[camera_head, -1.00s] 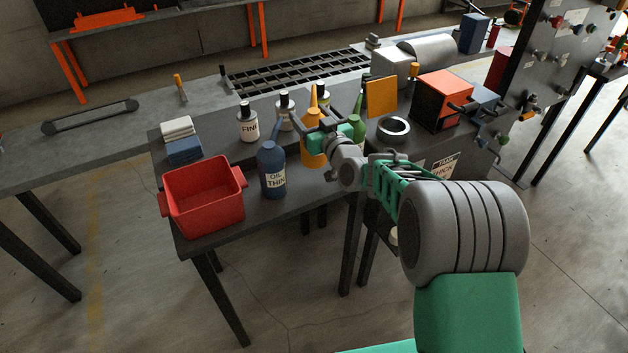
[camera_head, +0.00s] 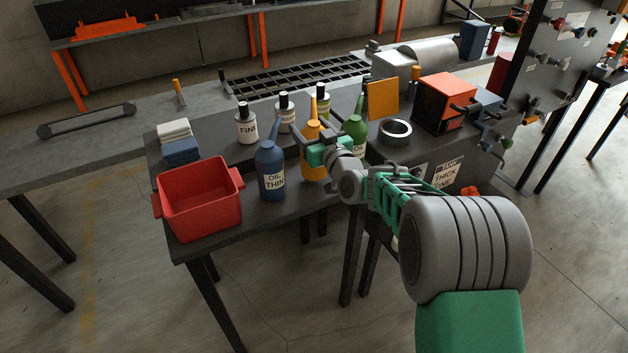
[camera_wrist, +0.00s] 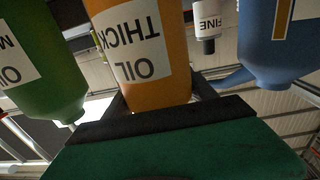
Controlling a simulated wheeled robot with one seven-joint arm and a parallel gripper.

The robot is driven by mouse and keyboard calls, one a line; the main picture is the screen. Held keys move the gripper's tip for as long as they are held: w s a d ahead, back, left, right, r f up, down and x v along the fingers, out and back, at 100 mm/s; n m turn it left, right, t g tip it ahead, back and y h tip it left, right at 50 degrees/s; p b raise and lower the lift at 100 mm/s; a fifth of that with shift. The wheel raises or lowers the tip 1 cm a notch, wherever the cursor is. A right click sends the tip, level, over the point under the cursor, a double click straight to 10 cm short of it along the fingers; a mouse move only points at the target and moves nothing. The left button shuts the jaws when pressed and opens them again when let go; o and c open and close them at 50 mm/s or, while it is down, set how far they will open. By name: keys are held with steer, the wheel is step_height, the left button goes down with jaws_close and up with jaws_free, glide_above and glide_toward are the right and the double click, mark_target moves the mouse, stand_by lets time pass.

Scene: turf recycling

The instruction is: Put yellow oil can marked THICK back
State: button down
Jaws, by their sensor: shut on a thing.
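The yellow oil can (camera_head: 312,168), an orange-yellow bottle with a thin spout, stands upright in the row on the dark bench between the blue OIL THIN can (camera_head: 271,174) and the green oil can (camera_head: 355,130). In the wrist view the yellow can (camera_wrist: 150,85) shows its OIL THICK label upside down. My gripper (camera_head: 313,143) is shut on the yellow can, one finger on either side (camera_wrist: 160,97). The can's base looks level with its neighbours' bases; whether it touches the bench I cannot tell.
A red bin (camera_head: 200,200) sits at the bench's front left, folded cloths (camera_head: 178,142) behind it. White FINE bottles (camera_head: 246,127) stand on the raised shelf behind the cans. A metal ring (camera_head: 395,131) and an orange-black box (camera_head: 444,100) are to the right.

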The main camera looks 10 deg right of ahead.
steer(key=shift+f+b, duration=0.45)
steer(key=shift+f, duration=0.2)
steer(key=shift+f+b, duration=0.3)
steer(key=shift+b, duration=0.15)
steer(key=c, duration=0.6)
jaws_free()
steer(key=o, duration=0.6)
steer(key=shift+f, duration=0.15)
steer(key=shift+s, duration=0.1)
steer(key=b+v, duration=0.1)
steer(key=v, duration=0.6)
steer(key=shift+s, duration=0.3)
steer(key=shift+d, duration=0.2)
